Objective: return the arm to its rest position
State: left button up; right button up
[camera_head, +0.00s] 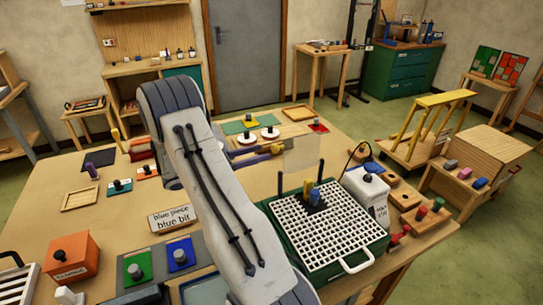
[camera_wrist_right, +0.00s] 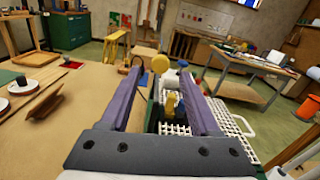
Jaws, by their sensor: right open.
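My right arm (camera_head: 205,180) rises from the bottom of the head view and bends over the middle of the table. Its right gripper (camera_head: 272,149) is small and partly hidden behind the arm, above the table behind the green machine. In the right wrist view the two purple fingers of the gripper (camera_wrist_right: 160,72) stand wide apart, with nothing held between them. The white-grid green machine (camera_head: 345,232) stands right of the arm, with a yellow and blue piece (camera_head: 312,192) on its grid. My left gripper is not in view.
The table (camera_head: 120,215) carries a wooden tray (camera_head: 80,199), an orange box (camera_head: 72,257), green and blue tiles (camera_head: 160,260) and a sign (camera_head: 172,218). A white box (camera_head: 366,187) stands beside the machine. White discs (camera_head: 270,133) sit on trays at the back.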

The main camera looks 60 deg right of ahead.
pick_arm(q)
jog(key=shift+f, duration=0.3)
pick_arm(e)
jog(key=shift+v, duration=0.85)
jog(key=s+a+f+m+t+y+b, duration=0.1)
jog(key=a+t+y, duration=0.2)
jog(key=a, duration=0.8)
jog(key=s+a+f+m+t+y+b, duration=0.1)
jog(key=a+m+t+y, duration=0.15)
jog(key=a, duration=0.85)
pick_arm(q)
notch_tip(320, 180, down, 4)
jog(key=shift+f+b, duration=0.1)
jog(key=shift+b, duration=1.05)
pick_arm(e)
jog(key=s+a+f+m+t+y, duration=0.1)
jog(key=s+a+y, duration=0.4)
jog(key=a, duration=0.7)
jog(key=s+a+f+m+t+y, duration=0.1)
jog(key=s+a+t+y, duration=0.2)
jog(key=s+a+y, duration=0.2)
jog(key=s+a, duration=0.3)
jog(key=a, duration=0.4)
jog(key=shift+f+y, duration=0.3)
jog(key=shift+y, duration=0.05)
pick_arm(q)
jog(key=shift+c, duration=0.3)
pick_arm(e)
jog(key=shift+a, duration=0.1)
jog(key=shift+c, duration=0.3)
